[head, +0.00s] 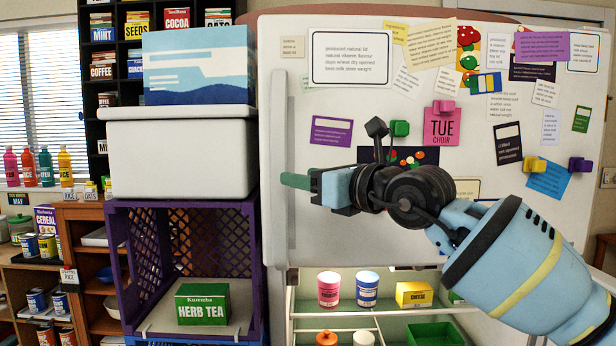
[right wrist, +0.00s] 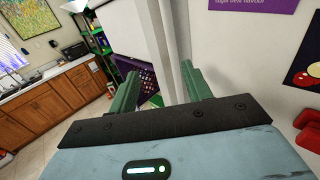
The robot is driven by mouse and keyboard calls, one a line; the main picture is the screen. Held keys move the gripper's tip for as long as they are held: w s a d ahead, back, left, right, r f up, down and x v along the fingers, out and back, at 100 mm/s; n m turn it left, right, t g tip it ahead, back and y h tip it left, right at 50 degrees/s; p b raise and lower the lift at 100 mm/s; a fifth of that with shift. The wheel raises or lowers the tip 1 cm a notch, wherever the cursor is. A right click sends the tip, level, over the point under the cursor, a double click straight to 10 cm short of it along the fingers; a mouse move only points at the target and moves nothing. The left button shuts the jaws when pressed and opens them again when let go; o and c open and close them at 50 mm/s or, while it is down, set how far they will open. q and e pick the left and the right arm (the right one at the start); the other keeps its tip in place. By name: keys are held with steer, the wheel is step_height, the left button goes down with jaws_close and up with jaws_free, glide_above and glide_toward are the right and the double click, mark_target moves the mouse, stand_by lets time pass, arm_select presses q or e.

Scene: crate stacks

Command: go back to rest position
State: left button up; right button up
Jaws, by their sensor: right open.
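My right gripper (head: 290,180) has green fingers and a pale blue body. It reaches in from the right, in front of the fridge door (head: 400,200), with its fingers pointing left near the door's long vertical handle (head: 289,225). In the right wrist view my right gripper (right wrist: 158,82) has its two green fingers spread apart with nothing held between them. A white vertical edge stands beyond the fingers; whether they touch it I cannot tell. My left gripper is in neither view.
Left of the fingers stands a stack: a purple crate (head: 119,262) holding a herb tea box (head: 202,304), a white bin (head: 180,155) and a blue-and-white box (head: 199,65). Below the door, shelves hold cans and a green tray (head: 435,334). Magnets and papers cover the door.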

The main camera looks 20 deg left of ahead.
steer(key=shift+f, duration=0.1)
steer(key=s+d+f+m+t+h, duration=0.25)
steer(key=d+f+m, duration=0.35)
steer(key=f+m, duration=0.7)
steer(key=s+d+f+m+t+h, duration=0.25)
steer(key=d+f+m, duration=0.6)
steer(key=f, duration=0.85)
steer(key=s+d+f+m+t+h, duration=0.25)
steer(key=d+f+m+t, duration=0.2)
steer(key=f+m, duration=0.9)
steer(key=s+d+f+m+g+h, duration=0.2)
steer(key=s+d+f+m, duration=0.25)
steer(key=s+f, duration=0.4)
steer(key=s+d+f+m+g+h, duration=0.3)
steer(key=s+d+f, duration=0.2)
steer(key=s+f, duration=0.3)
steer(key=s+d+f+m+g, duration=0.2)
steer(key=s+d+f, duration=0.1)
steer(key=s, duration=0.5)
steer(key=s+d+f+m+g+h, duration=0.1)
steer(key=s+d+f, duration=0.3)
steer(key=s, duration=0.4)
steer(key=shift+s+f+m+g, duration=0.3)
steer(key=shift+f+m+g, duration=0.2)
steer(key=shift+f, duration=0.3)
steer(key=shift+c, duration=0.3)
